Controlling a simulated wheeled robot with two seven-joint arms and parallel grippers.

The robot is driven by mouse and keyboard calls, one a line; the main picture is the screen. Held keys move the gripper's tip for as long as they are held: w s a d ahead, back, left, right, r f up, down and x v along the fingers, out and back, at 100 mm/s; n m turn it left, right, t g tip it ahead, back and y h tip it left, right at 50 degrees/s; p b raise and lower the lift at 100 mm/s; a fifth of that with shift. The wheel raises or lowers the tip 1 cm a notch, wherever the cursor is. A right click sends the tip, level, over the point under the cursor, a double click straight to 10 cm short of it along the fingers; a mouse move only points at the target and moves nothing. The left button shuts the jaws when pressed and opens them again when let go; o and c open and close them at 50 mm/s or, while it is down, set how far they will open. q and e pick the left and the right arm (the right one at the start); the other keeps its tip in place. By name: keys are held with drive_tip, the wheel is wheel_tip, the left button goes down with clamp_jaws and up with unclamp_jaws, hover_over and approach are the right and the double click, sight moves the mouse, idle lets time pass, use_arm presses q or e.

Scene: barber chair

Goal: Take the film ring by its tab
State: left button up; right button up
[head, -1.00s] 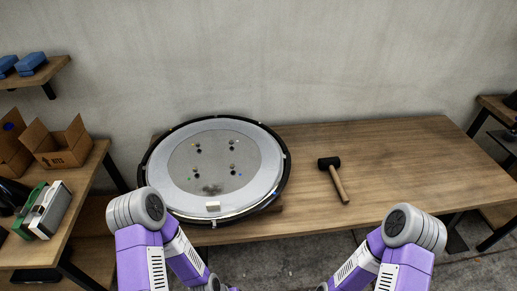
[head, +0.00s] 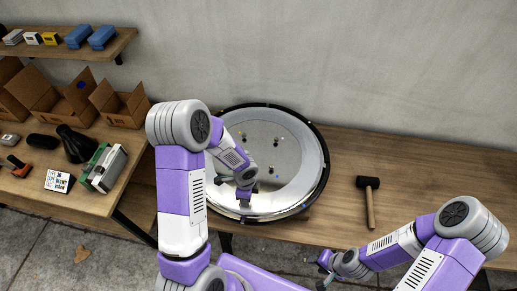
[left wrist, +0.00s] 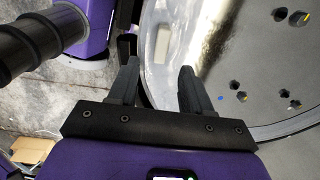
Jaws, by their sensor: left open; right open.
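The film ring (head: 313,160) is a pale, shiny band around a grey disc with small coloured pegs, inside a black round rim on the table. Its white block-like tab (left wrist: 162,43) shows in the left wrist view, just beyond and between my left fingertips, with no contact visible. In the head view my left arm hides the tab. My left gripper (head: 244,200) is open over the near-left part of the ring; it also shows in the left wrist view (left wrist: 158,72). My right gripper (head: 325,264) is open and empty, in front of the table's near edge.
A mallet (head: 369,200) lies right of the round fixture on the wooden table (head: 430,190). The table's right part is otherwise clear. A left side table holds cardboard boxes (head: 122,105) and a green-and-grey device (head: 104,168). A shelf with blue items (head: 102,37) hangs above.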

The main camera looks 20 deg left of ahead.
use_arm(q)
wheel_tip(320, 180, down, 7)
drive_tip(key=shift+a+b, duration=0.15)
drive_tip(key=shift+b, duration=0.45)
clamp_jaws()
